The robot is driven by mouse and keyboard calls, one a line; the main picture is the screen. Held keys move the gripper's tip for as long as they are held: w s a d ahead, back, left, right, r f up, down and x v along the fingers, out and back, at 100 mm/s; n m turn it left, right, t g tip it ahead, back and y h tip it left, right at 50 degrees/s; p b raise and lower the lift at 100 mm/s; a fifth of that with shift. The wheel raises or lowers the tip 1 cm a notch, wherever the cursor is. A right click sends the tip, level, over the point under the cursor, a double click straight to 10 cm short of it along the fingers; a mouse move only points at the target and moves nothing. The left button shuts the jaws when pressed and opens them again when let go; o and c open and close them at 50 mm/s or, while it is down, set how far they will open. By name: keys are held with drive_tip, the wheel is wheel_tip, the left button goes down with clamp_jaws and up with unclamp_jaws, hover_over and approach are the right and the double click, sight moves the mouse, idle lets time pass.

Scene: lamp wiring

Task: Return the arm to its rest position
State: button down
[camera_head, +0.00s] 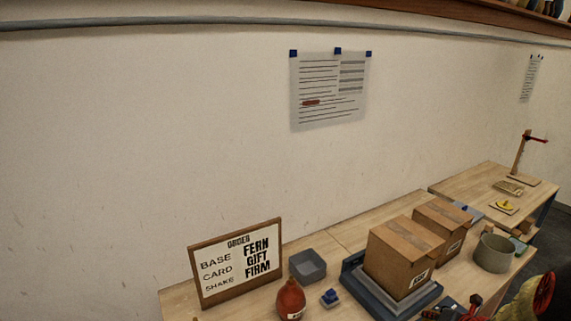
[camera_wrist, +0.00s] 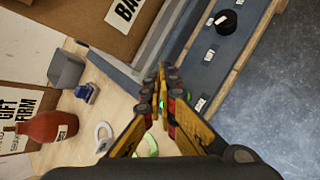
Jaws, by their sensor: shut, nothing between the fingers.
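My gripper (camera_wrist: 162,75) shows in the wrist view with its yellow and black fingers brought together and nothing between them. It is over the wooden workbench (camera_wrist: 122,102), close to a grey-blue tray edge (camera_wrist: 118,72). A small white ring (camera_wrist: 103,137) lies to the left of the fingers, and a green ring-like thing is partly hidden behind them. In the head view, dark parts with red and yellow show at the bottom right corner; I cannot tell how much of them is my arm.
Two cardboard boxes (camera_head: 403,258) stand on the bench by a grey pot (camera_head: 493,253). An order sign (camera_head: 237,263), a red bottle (camera_head: 290,299), a grey bin (camera_head: 308,267) and a blue block (camera_head: 330,297) stand left. Grey floor (camera_wrist: 275,90) is clear beyond the bench edge.

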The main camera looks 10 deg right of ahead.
drive_tip(key=s+a+r+n+g+y, duration=0.25)
drive_tip(key=s+a+n, duration=0.25)
drive_tip(key=a+n, duration=0.6)
drive_tip(key=s+a+r+n+g+y, duration=0.25)
drive_tip(key=s+a+n, duration=0.4)
drive_tip(key=n, duration=0.75)
drive_tip(key=s+a+r+n+h+b, duration=0.1)
drive_tip(key=s+a+r+n+h, duration=0.1)
drive_tip(key=s+a+r+n, duration=0.2)
drive_tip(key=s+a+r+n+t+h+b, duration=0.1)
drive_tip(key=s+a+r+n, duration=0.4)
drive_tip(key=a+r+n, duration=0.5)
wheel_tip(320, 180, up, 3)
drive_tip(key=n+h, duration=0.1)
drive_tip(key=n, duration=0.4)
drive_tip(key=shift+s+a+h, duration=0.15)
drive_tip(key=shift+s+h, duration=0.1)
drive_tip(key=shift+h, duration=0.15)
